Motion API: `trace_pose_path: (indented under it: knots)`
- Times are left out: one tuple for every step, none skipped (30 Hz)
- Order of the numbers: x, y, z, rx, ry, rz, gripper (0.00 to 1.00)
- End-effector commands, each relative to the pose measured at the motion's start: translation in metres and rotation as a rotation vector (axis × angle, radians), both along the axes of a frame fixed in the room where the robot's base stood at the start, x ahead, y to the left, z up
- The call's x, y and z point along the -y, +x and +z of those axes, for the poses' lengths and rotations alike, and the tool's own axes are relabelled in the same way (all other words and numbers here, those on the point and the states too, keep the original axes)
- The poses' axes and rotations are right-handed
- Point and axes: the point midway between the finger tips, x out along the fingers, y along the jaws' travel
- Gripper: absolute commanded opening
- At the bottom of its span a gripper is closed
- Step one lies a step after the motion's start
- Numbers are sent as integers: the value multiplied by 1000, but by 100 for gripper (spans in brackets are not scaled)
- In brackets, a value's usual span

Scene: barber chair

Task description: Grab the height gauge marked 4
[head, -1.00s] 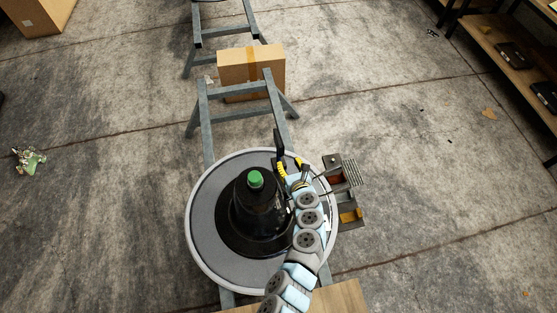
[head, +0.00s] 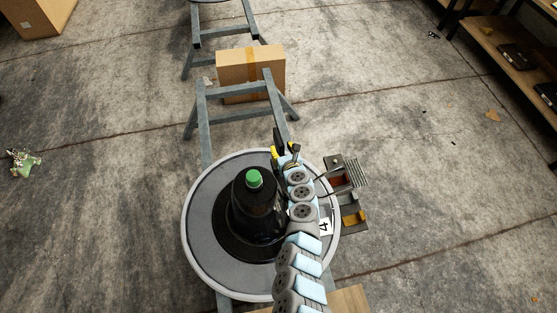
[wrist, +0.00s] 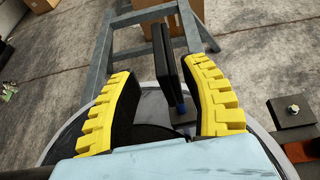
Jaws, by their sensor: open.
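A dark, slim upright tool that looks like a height gauge (head: 279,137) stands near the far right edge of the round grey platform (head: 203,225). In the wrist view its black upright (wrist: 166,62) rises from a small dark base, with a blue part low on it. My gripper (head: 284,151) is open at this tool. Its yellow-and-black fingers lie left and right of the upright in the wrist view, with gaps showing. A white tag marked 4 (head: 325,226) shows at the platform's right edge beside my arm. I cannot tell which object it labels.
A black cone-like body with a green cap (head: 254,179) stands mid-platform, left of my arm. Metal blocks (head: 352,215) sit at the platform's right edge. Behind are a grey metal trestle (head: 235,88) and a cardboard box (head: 235,70).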

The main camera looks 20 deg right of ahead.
Motion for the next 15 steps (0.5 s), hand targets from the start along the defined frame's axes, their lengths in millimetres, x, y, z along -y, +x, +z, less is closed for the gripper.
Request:
trace_pose_path:
  knots:
    - [0, 5, -5, 1, -2, 2, 46]
    - [1, 7, -5, 1, -2, 3, 46]
    - [1, 9, -5, 1, -2, 3, 46]
    - [1, 11, -6, 1, -2, 3, 46]
    - [1, 12, -6, 1, -2, 3, 46]
    - [1, 14, -6, 1, -1, 4, 46]
    - [1, 15, -7, 0, -1, 3, 46]
    - [1, 15, -7, 0, -1, 4, 46]
    - [1, 16, -7, 0, 0, 2, 46]
    - [1, 16, -7, 0, 0, 2, 46]
    - [1, 16, -7, -1, 0, 2, 46]
    - [1, 17, -7, -1, 0, 2, 46]
    - [1, 17, -8, -1, 0, 2, 46]
    - [1, 18, -8, -1, 0, 2, 46]
    - [1, 19, -10, -1, 0, 2, 46]
